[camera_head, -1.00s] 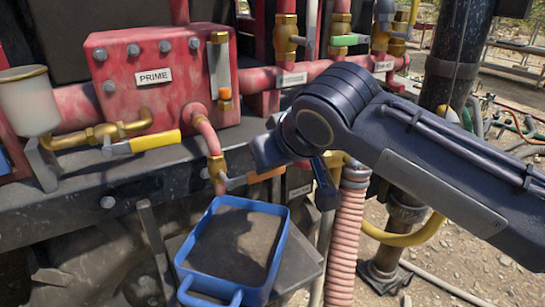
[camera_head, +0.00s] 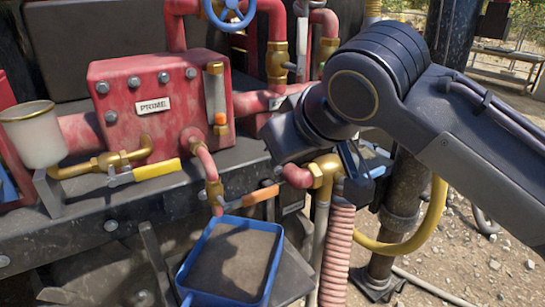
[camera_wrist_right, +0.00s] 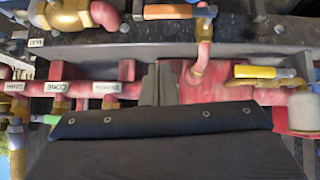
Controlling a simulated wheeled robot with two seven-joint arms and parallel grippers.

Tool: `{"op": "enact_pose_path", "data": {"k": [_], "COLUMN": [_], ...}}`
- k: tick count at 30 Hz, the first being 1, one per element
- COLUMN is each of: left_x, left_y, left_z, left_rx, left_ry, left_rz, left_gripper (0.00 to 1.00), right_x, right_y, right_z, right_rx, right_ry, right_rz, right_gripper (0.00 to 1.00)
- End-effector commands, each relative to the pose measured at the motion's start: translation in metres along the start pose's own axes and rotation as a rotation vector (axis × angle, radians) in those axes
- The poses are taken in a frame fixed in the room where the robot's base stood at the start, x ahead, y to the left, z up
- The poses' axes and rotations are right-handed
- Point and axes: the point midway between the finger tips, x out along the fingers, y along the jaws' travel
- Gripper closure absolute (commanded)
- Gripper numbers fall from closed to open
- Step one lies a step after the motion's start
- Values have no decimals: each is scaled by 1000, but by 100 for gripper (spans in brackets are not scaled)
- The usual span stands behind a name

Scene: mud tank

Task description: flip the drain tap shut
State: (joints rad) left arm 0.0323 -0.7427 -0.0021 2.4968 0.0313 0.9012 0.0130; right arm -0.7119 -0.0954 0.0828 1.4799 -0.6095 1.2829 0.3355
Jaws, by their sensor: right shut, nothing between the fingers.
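The tap with the orange lever (camera_head: 260,194) is on a brass fitting below the red PRIME box, above the blue tray (camera_head: 183,272). I take it for the drain tap. Its lever points sideways to the right, across the down-pipe, tilted slightly up. It also shows at the top of the right wrist view (camera_wrist_right: 167,12). My right gripper (camera_head: 358,172) is right of the lever and apart from it, in front of a brass elbow. Its fingers (camera_wrist_right: 160,85) are shut and empty. The fingertips are partly hidden by the wrist. My left gripper is not in view.
A yellow lever (camera_head: 157,169) is left of the orange one. The red PRIME box (camera_head: 165,125) stands above. A ribbed pink hose (camera_head: 337,255) hangs just below my right gripper, with a yellow hose (camera_head: 425,225) beside it. Gravel is open at the lower right.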

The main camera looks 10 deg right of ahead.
Motion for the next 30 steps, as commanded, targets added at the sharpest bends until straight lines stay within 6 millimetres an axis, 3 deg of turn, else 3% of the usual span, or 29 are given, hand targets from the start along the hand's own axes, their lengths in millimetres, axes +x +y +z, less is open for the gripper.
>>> {"op": "enact_pose_path", "data": {"k": [6, 20, 23, 27, 30], "left_x": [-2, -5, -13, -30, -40], "left_y": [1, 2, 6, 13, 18], "left_z": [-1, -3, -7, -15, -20], "left_rx": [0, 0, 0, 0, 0], "left_ry": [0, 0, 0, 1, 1], "left_rz": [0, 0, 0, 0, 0], "left_gripper": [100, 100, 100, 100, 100], "right_x": [-22, -21, -13, 2, 10], "right_y": [1, 7, 24, 48, 51], "right_z": [0, 7, 33, 107, 166], "right_rx": [0, 8, 39, 150, 266], "right_ry": [1, -14, -62, -160, -213], "right_rz": [0, -1, -11, -55, -95], "right_gripper": [100, 100, 100, 100, 100]}}
